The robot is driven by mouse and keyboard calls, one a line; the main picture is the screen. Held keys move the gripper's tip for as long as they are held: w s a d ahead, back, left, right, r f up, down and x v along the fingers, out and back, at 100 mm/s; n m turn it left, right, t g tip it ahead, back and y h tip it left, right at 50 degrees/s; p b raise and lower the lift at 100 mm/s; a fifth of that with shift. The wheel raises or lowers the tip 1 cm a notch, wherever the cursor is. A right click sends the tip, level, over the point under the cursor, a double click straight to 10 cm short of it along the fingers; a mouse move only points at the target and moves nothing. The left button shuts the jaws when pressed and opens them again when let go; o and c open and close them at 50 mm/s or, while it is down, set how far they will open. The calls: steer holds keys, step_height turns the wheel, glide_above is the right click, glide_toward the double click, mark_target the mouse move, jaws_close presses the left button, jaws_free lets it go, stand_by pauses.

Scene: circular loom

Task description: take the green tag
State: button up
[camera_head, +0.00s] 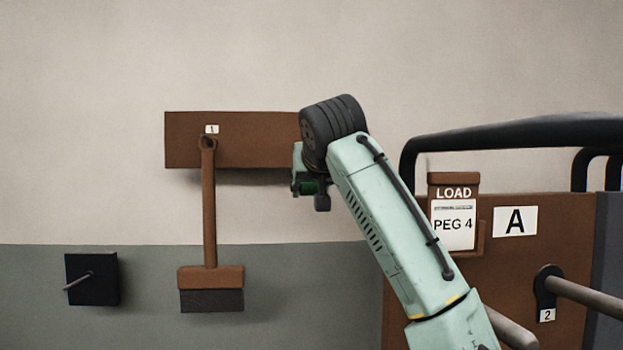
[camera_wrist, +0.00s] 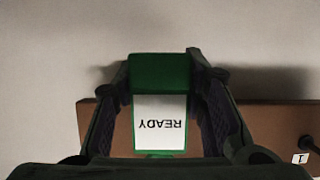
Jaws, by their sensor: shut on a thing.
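The green tag (camera_wrist: 160,70) sits between the two dark fingers of my gripper (camera_wrist: 160,85) in the wrist view. It has a white label reading READY, upside down in that view. My gripper is shut on the tag, with a finger on each side. In the head view, a small green part of the tag (camera_head: 308,187) shows at my gripper (camera_head: 311,190). There my gripper is in front of the right part of a brown wall board (camera_head: 255,145), and my arm hides that board's right end. Whether the tag touches the board cannot be told.
A brush (camera_head: 210,275) hangs from the board under a label 1 (camera_head: 211,129). A black block with a pin (camera_head: 92,278) is on the wall at lower left. At right are a brown panel (camera_head: 560,225) marked A, a PEG 4 card (camera_head: 453,225) and a black rail (camera_head: 510,133).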

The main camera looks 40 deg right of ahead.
steer(key=shift+c, duration=0.8)
steer(key=shift+s+a, duration=0.1)
steer(key=shift+s, duration=0.05)
steer(key=shift+s+a+r, duration=0.2)
steer(key=shift+s, duration=0.05)
steer(key=shift+s, duration=0.1)
steer(key=shift+s+a, duration=0.1)
steer(key=shift+s+a+r+b, duration=0.1)
steer(key=shift+s+a+b, duration=0.35)
steer(key=shift+s, duration=0.3)
steer(key=shift+s+a+r+b, duration=0.15)
steer(key=shift+s+a+b, duration=0.25)
steer(key=shift+s, duration=0.4)
steer(key=shift+s+a+r+b, duration=0.1)
steer(key=shift+s+a+b, duration=0.2)
steer(key=shift+s+a, duration=0.35)
steer(key=shift+s+d, duration=0.1)
steer(key=shift+s, duration=0.05)
